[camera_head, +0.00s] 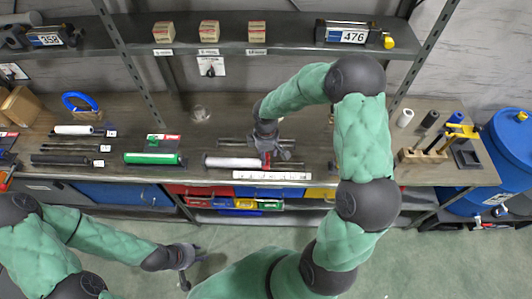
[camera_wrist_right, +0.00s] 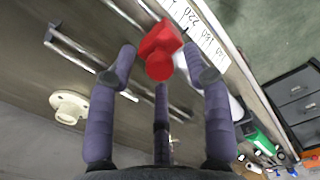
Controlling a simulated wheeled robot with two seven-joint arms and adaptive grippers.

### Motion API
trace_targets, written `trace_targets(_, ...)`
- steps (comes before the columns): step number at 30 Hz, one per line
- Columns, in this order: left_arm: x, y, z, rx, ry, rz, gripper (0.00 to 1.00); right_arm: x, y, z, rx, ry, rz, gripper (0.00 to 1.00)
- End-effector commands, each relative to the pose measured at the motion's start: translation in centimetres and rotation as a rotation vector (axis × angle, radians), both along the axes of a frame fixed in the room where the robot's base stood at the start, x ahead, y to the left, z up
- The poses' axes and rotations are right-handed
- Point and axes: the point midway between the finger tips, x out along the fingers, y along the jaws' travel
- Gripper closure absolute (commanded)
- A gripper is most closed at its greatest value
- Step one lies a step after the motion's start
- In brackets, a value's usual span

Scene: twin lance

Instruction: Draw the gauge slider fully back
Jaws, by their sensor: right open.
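The red gauge slider (camera_wrist_right: 160,50) shows between the spread fingers of my right gripper (camera_wrist_right: 160,85) in the right wrist view, near a white scale strip with printed numbers (camera_wrist_right: 200,38). In the head view the slider (camera_head: 266,160) is a small red patch, mostly covered by my right gripper (camera_head: 277,155). The scale strip (camera_head: 270,175) lies along the bench's front edge. My right gripper is open; whether a finger touches the slider I cannot tell. My left gripper (camera_head: 190,270) hangs empty in front of the bench, its fingers apart.
A grey-white cylinder (camera_head: 228,162) lies left of my right gripper, and a green one (camera_head: 152,158) further left. Thin rods (camera_head: 235,142) lie behind. A block holding tools (camera_head: 422,156) and a blue barrel (camera_head: 515,145) are at right. Coloured bins (camera_head: 237,203) sit below the bench top.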

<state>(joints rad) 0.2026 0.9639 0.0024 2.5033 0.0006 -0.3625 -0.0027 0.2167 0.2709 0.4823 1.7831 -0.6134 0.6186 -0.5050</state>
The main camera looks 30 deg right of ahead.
Motion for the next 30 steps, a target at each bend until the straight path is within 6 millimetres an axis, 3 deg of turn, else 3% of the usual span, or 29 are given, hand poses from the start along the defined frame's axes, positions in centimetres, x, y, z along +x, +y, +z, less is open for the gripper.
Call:
trace_targets(5, 0.0, 0.0, 0.0, 0.0, 0.0, 0.0, 0.6, 0.0, 0.0, 0.0, 0.0, 0.0, 0.0, 0.5)
trace_targets(10, 0.0, 0.0, 0.0, 0.0, 0.0, 0.0, 0.6, 0.0, 0.0, 0.0, 0.0, 0.0, 0.0, 0.95)
trace_targets(11, 0.0, 0.0, 0.0, 0.0, 0.0, 0.0, 0.6, 0.0, 0.0, 0.0, 0.0, 0.0, 0.0, 1.0)
trace_targets(17, 0.0, 0.0, 0.0, 0.0, 0.0, 0.0, 0.6, -0.1, -0.2, 0.0, -0.001, 0.001, 0.0, 1.0)
trace_targets(20, 0.0, 0.0, 0.1, 0.0, 0.0, 0.0, 0.6, -0.7, -1.2, 0.0, -0.001, 0.002, -0.004, 1.0)
trace_targets(30, 0.0, 0.0, 1.0, 0.0, 0.0, 0.0, 0.6, -4.8, -7.8, 0.1, -0.001, 0.003, -0.006, 1.0)
